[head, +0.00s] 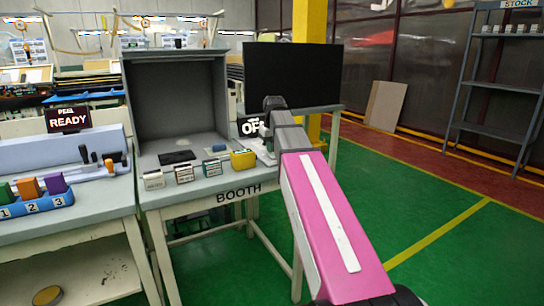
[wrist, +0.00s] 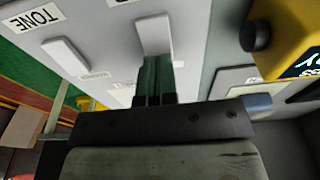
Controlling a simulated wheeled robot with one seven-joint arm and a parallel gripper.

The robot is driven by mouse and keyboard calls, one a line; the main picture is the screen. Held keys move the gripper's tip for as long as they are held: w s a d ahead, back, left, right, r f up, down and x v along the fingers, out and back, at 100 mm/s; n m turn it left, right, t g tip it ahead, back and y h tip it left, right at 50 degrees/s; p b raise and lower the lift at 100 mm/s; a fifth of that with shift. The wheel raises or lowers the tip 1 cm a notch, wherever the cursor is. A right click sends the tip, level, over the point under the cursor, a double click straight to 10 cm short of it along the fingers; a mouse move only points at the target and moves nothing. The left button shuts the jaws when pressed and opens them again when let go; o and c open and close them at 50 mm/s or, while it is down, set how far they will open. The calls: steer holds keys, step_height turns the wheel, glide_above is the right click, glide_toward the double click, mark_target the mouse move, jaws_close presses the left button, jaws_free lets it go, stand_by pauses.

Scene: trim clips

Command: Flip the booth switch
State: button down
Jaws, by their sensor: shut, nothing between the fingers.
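The booth (head: 178,95) is a grey open-fronted box on a table marked BOOTH. An OFF sign (head: 250,126) stands at its right side, partly covered by my arm. In the wrist view, my gripper (wrist: 157,62) is shut and empty. Its fingertips are at the lower end of a white rocker switch (wrist: 153,34) on a pale panel; I cannot tell whether they touch. A second white rocker (wrist: 65,57) sits to the left, near a TONE label (wrist: 35,18). The label above the nearer rocker is cut off, and the small labels are unreadable. The head view hides the fingers.
A yellow device (head: 243,159) with a knob stands on the booth table; in the wrist view it is at the upper right (wrist: 290,40). Small labelled blocks (head: 184,172) line the table front. A dark screen (head: 293,75) stands behind my arm. The green floor at right is clear.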

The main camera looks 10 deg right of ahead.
steer(key=shift+f, duration=0.4)
steer(key=shift+r, duration=0.1)
steer(key=shift+r, duration=3.45)
